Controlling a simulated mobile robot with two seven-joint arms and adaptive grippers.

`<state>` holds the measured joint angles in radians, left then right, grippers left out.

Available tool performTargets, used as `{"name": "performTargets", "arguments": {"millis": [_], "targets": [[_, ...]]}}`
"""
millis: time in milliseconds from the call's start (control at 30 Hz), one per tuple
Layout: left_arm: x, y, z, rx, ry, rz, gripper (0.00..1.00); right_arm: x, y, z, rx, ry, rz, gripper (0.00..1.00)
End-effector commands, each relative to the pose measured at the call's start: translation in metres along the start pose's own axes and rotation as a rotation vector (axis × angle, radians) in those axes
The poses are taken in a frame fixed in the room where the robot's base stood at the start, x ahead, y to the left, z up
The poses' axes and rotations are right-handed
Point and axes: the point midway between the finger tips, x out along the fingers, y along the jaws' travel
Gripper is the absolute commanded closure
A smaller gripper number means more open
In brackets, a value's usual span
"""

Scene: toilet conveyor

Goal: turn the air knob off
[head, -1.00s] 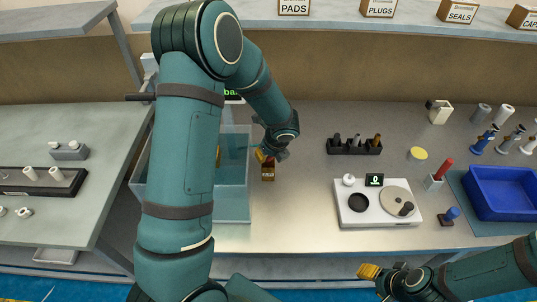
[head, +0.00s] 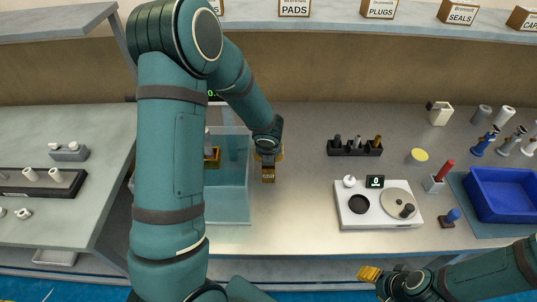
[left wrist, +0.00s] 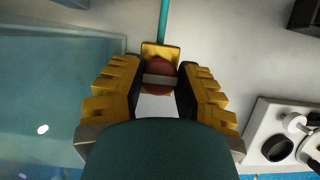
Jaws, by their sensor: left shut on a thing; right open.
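The air knob (left wrist: 161,78), a round reddish-brown knob with a pale bar across it, sits on a yellow base in the left wrist view. My left gripper (left wrist: 160,84) has its yellow-and-black fingers on both sides of the knob and is shut on it. In the head view the left gripper (head: 268,154) points down beside the tank, and the arm hides most of the knob. A small brown labelled block (head: 268,174) shows just below the gripper. My right gripper (head: 371,273) is open and empty at the bottom of the picture, away from the knob.
A clear water tank (head: 228,205) stands just left of the knob. A teal hose (left wrist: 164,22) runs from the knob's base. To the right are a black rack (head: 354,149), a white device with a dial (head: 380,218) and a blue bin (head: 500,194).

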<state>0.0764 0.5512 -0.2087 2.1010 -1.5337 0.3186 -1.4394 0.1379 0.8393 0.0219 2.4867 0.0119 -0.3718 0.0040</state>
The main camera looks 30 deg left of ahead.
Motion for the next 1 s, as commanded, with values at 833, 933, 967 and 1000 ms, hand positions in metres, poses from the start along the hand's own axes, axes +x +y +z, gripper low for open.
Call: {"name": "performTargets", "arguments": {"millis": [833, 933, 967, 1000], "targets": [[0.0005, 0.002, 0.0004, 0.004, 0.0, 0.003, 0.33, 0.0, 0.0, 0.0, 0.0, 0.0, 0.0, 0.5], [0.0003, 0.0022, 0.0009, 0.004, -0.001, 0.003, 0.33, -0.0001, 0.0, 0.0, 0.0, 0.0, 0.0, 0.5], [0.0002, 0.0023, 0.0011, 0.004, -0.002, 0.003, 0.33, -0.0001, 0.0, 0.0, 0.0, 0.0, 0.0, 0.5], [-0.0004, 0.0023, 0.0013, 0.004, -0.002, 0.003, 0.33, -0.0001, 0.0, 0.0, 0.0, 0.0, 0.0, 0.5]]}}
